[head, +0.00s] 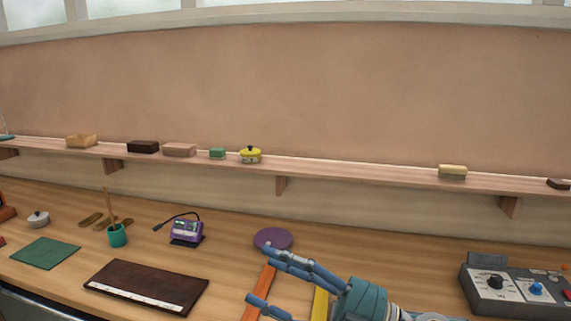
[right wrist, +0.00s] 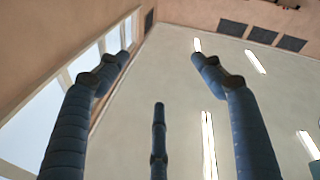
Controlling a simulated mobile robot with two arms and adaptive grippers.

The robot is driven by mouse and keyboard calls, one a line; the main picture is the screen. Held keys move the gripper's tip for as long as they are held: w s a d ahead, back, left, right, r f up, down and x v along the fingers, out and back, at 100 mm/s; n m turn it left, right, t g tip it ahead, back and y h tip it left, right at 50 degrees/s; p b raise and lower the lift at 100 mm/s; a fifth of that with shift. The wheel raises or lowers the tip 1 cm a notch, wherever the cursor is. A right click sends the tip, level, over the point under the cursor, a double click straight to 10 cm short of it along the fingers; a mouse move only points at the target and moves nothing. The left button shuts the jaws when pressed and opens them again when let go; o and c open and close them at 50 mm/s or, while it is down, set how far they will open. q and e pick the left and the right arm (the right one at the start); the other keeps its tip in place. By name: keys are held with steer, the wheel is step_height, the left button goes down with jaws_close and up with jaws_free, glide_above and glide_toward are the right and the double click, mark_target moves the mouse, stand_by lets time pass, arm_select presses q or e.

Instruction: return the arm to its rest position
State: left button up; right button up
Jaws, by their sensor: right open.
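My right gripper (head: 260,275) reaches in from the lower right over the wooden bench, its blue fingers spread and empty. The purple disc (head: 273,239) and an orange strip (head: 259,290) lie by its fingers, and it partly hides a yellow strip (head: 320,302). In the right wrist view my open gripper (right wrist: 160,75) has nothing between its fingers, which stand out against a pale surface with bright light strips. My left gripper is not in view.
On the bench are a dark brown board (head: 146,286), a green mat (head: 45,253), a teal cup (head: 117,236), a purple device (head: 187,232) and a grey control box (head: 515,290). A wall shelf (head: 350,170) behind holds several blocks and a yellow pot (head: 251,156).

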steer(key=w+d+m+t+h, duration=0.3)
steer(key=d+m+t+h, duration=0.3)
steer(key=d+m+t, duration=0.15)
steer(key=w+d+m+t+h, duration=0.3)
steer(key=d+m+t+h, duration=0.25)
steer(key=d+m, duration=0.2)
steer(key=s+d+f+m+g+h, duration=0.2)
steer(key=d+f+m+h, duration=0.15)
steer(key=f, duration=0.45)
steer(key=s+d+f+m+g+h, duration=0.25)
steer(key=d+f+h, duration=0.25)
steer(key=f, duration=0.4)
steer(key=s+d+f+g, duration=0.2)
steer(key=s+f+g, duration=0.4)
steer(key=s+f, duration=0.5)
steer(key=s+a+f+n+g+y, duration=0.1)
steer(key=s+f+g, duration=0.2)
steer(key=s+f, duration=0.3)
steer(key=s+a+f+n+g, duration=0.1)
steer(key=s+a+f+g, duration=0.2)
steer(key=s, duration=0.6)
step_height(320, 180, down, 29)
steer(key=s+d+g+b, duration=0.1)
steer(key=s+g+b, duration=0.1)
steer(key=s+d+f+b, duration=0.1)
steer(key=s+d+f, duration=0.2)
steer(key=s+f, duration=1.3)
steer(key=shift+s+f+g, duration=0.15)
steer(key=shift+s+g, duration=0.15)
steer(key=shift+g, duration=0.15)
